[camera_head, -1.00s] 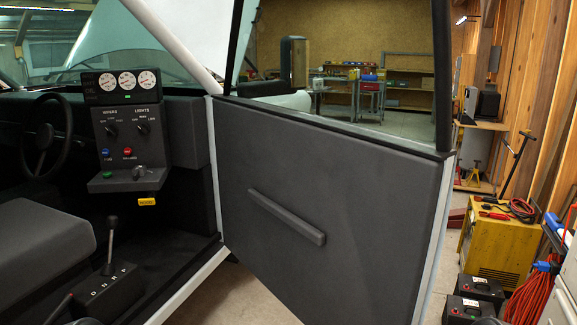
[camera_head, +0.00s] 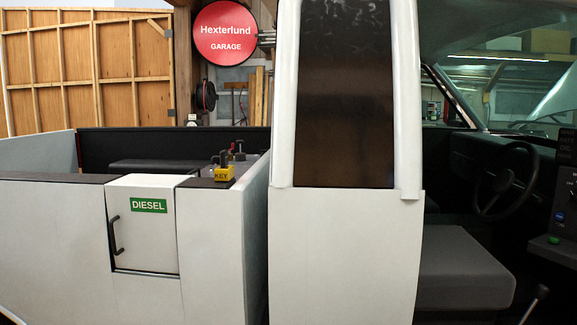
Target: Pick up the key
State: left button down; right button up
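A small yellow block labelled KEY (camera_head: 222,174) sits on the dark top edge of the white truck bed, above and right of a panel labelled DIESEL (camera_head: 149,206). A short dark piece stands up from the block. Neither of my grippers shows in the head view.
The white bed side (camera_head: 60,245) and the cab's rear pillar (camera_head: 346,250) stand in front of me. The seat (camera_head: 460,268) and steering wheel (camera_head: 494,195) show through the open doorway at the right. A red round garage sign (camera_head: 222,32) hangs behind.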

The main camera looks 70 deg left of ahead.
aim_at(224, 153)
jog(key=k+l+u, duration=0.1)
jog(key=u, duration=2.65)
jog(key=j+z, duration=0.1)
jog(key=z, duration=1.8)
jog(key=u, duration=1.9)
